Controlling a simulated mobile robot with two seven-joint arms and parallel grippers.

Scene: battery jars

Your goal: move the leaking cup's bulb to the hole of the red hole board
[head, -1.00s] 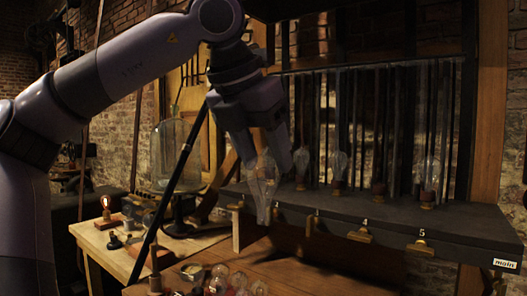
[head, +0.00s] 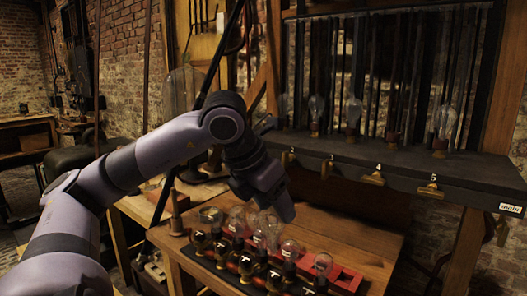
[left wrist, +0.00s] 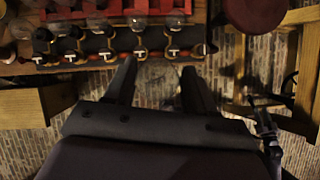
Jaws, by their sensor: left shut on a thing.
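My left gripper (head: 280,208) points down over the bench, near the red hole board (head: 346,278). Which cup leaks I cannot tell. My right gripper is not in view.
The dark shelf (head: 400,165) with numbered brass tags runs behind the bench (head: 380,238). Glass bulbs (head: 321,263) crowd around the board. Bare bench lies to the right.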

